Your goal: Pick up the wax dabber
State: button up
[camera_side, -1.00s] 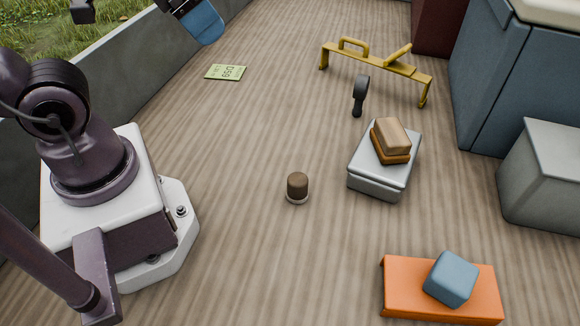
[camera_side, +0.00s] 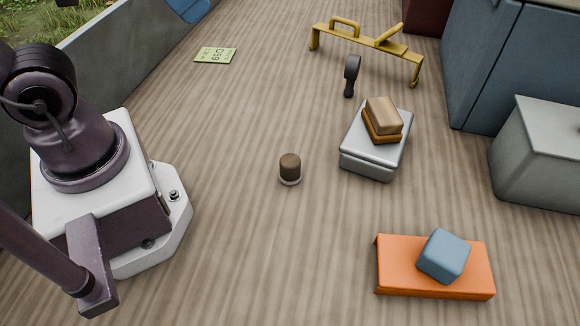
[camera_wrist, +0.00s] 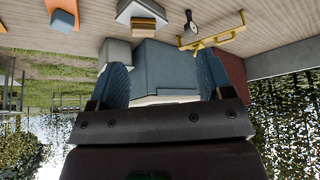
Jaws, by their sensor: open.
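A short brown cylinder with a pale base ring (camera_side: 290,168), which looks like the wax dabber, stands upright on the planked floor in the side view. I cannot make it out in the wrist view. My gripper (camera_wrist: 162,82) shows in the wrist view with its two blue fingers wide apart and nothing between them. In the side view only a blue fingertip shows at the top edge, far above and left of the dabber; the rest of the gripper is out of frame.
A grey box (camera_side: 368,163) carries a stacked brown block (camera_side: 384,112). An orange tray (camera_side: 400,283) holds a blue cube (camera_side: 444,256). A dark handled tool (camera_side: 351,75), a yellow rack (camera_side: 366,45), a green card (camera_side: 215,55) and grey bins (camera_side: 535,150) stand around. Floor around the dabber is clear.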

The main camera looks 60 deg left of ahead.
jog(key=d+f+m+g, duration=0.4)
jog(key=d+f, duration=0.1)
jog(key=f, duration=0.3)
jog(key=m+t+y, duration=0.8)
jog(key=m+y, duration=0.1)
jog(key=m, duration=1.5)
send_near(289, 162)
jog(key=shift+s+a+f, duration=0.15)
jog(key=shift+s+a, duration=0.2)
jog(key=shift+s, duration=0.45)
jog(key=shift+w+d+t, duration=0.25)
jog(key=shift+w+t, duration=0.05)
jog(key=shift+w, duration=0.05)
jog(key=x, duration=0.7)
jog(key=shift+w, duration=0.2)
jog(key=x, duration=0.5)
jog(key=shift+w+f, duration=0.15)
jog(key=shift+w, duration=0.15)
